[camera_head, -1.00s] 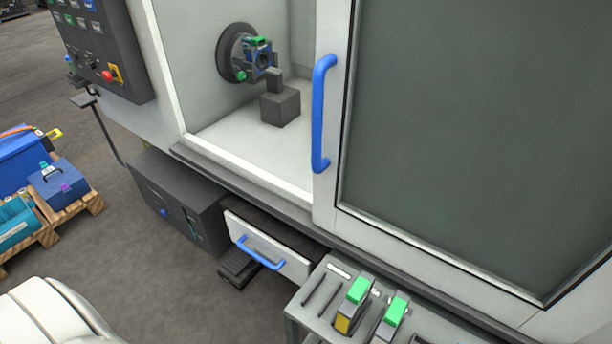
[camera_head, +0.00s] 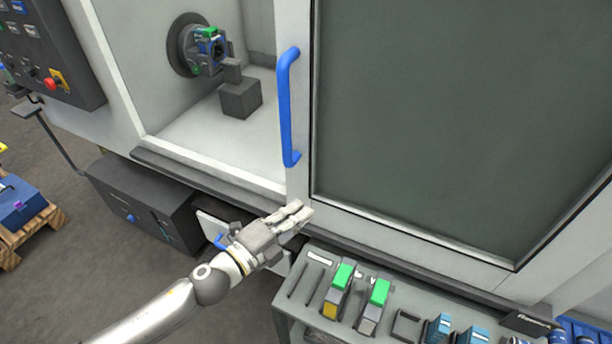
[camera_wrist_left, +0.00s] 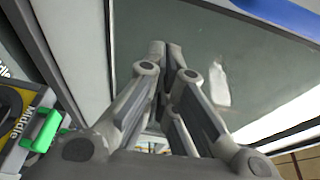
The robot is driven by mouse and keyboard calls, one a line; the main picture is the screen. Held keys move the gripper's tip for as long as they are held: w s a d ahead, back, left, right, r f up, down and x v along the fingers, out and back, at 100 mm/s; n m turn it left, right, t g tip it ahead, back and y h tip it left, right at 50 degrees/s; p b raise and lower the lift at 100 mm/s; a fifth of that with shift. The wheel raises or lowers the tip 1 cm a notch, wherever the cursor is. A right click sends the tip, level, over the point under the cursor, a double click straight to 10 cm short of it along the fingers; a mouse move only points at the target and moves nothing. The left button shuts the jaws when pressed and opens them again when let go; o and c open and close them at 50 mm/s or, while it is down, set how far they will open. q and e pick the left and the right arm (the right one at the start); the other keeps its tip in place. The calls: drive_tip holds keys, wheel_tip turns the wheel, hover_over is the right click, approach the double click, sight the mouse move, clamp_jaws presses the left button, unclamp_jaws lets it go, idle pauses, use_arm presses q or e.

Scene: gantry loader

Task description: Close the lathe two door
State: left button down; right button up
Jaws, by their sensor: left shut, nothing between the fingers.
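The lathe door (camera_head: 440,110) is a large dark grey-green panel in a pale frame, standing partly open. The opening lies to its left. A vertical blue handle (camera_head: 287,108) is on the door's left edge. My left gripper (camera_head: 300,213) is shut and empty, below the handle and near the door's lower left corner, apart from the handle. In the left wrist view its fingers (camera_wrist_left: 165,50) are together in front of the door panel (camera_wrist_left: 135,30), and a blue bar shows at the upper right. My right gripper is not in view.
Inside the opening are a chuck (camera_head: 196,45) and a dark block (camera_head: 240,98). A control panel (camera_head: 45,50) stands at the left. Below the door is a grey rack (camera_head: 283,305) with green-topped holders (camera_head: 343,275). A drawer with a blue handle is partly hidden behind my left arm.

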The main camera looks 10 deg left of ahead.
sight(326, 173)
use_arm(q)
drive_tip(key=shift+m+h, duration=0.3)
drive_tip(key=p+x, duration=0.1)
drive_tip(key=x, duration=0.2)
drive_tip(key=r+p+x, duration=0.1)
drive_tip(key=x, duration=0.2)
drive_tip(key=r+p+x, duration=0.1)
drive_tip(key=x, duration=0.2)
drive_tip(key=shift+s+d, duration=0.1)
drive_tip(key=shift+d, duration=0.4)
drive_tip(key=a, duration=0.1)
drive_tip(key=w+a, duration=0.1)
drive_tip(key=shift+w+a+f+p, duration=0.1)
drive_tip(key=shift+w+a+p, duration=0.05)
drive_tip(key=shift+a+p, duration=0.15)
drive_tip(key=shift+w+a, duration=0.15)
drive_tip(key=shift+a, duration=0.35)
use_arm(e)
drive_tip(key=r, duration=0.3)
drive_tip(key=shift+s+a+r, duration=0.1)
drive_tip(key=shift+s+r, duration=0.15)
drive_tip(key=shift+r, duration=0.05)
